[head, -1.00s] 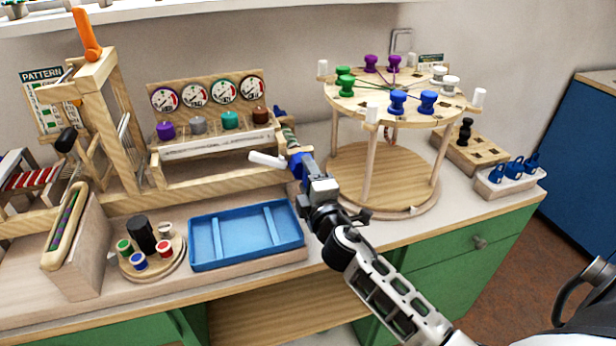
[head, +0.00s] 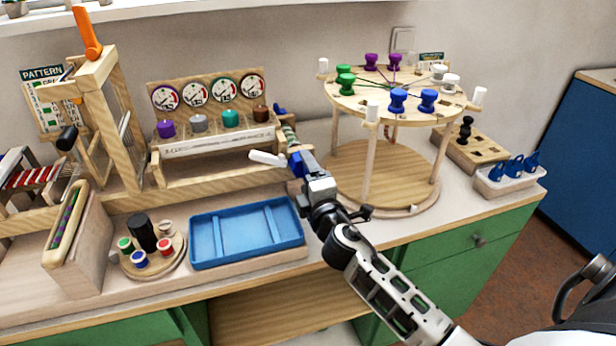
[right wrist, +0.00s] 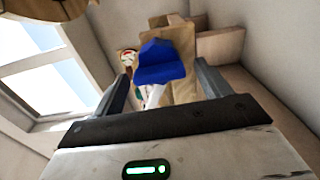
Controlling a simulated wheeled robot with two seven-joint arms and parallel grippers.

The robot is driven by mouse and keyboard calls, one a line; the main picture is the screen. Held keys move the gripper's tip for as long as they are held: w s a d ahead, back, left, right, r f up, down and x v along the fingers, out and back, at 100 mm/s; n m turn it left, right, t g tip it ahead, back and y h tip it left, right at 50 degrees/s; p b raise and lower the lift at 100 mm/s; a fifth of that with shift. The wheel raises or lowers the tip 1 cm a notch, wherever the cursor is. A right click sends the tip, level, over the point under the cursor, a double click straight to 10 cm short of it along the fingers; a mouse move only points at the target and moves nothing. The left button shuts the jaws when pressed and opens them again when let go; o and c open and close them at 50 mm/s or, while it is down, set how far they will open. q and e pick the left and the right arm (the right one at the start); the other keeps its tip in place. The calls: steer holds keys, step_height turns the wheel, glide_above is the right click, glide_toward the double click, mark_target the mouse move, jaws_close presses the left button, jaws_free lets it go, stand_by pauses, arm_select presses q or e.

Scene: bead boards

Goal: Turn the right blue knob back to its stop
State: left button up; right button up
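The blue knob (head: 296,165) sits at the right end of the wooden frame below the dials, with a white handle (head: 266,158) sticking out to its left. My right gripper (head: 306,172) is at the knob from the front right and partly hides it. In the right wrist view the knob (right wrist: 160,62) lies between the two fingers (right wrist: 163,78), with a visible gap on each side, so the gripper looks open. Contact is not visible. The knob's stop cannot be made out. My left gripper is not in view.
A blue tray (head: 246,262) lies in front of the frame. The round bead stand (head: 380,190) with colored bobbins is close on the right of my arm. A wooden rack with dials (head: 207,80) stands behind. A spool disc (head: 170,268) is at the left.

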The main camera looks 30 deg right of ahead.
steer(key=shift+s, duration=0.1)
steer(key=b+v, duration=0.3)
steer(key=v, duration=1.2)
steer(key=shift+s, duration=0.4)
steer(key=s+a+f+m+g+y, duration=0.3)
steer(key=a+f+m, duration=0.3)
steer(key=f, duration=0.3)
steer(key=s+a+f+m+g+y, duration=0.4)
steer(key=s+a+f+m, duration=0.1)
steer(key=f, duration=0.4)
steer(key=shift+s+a+f+m, duration=0.2)
steer(key=shift+a+m, duration=0.25)
steer(key=shift+m, duration=0.55)
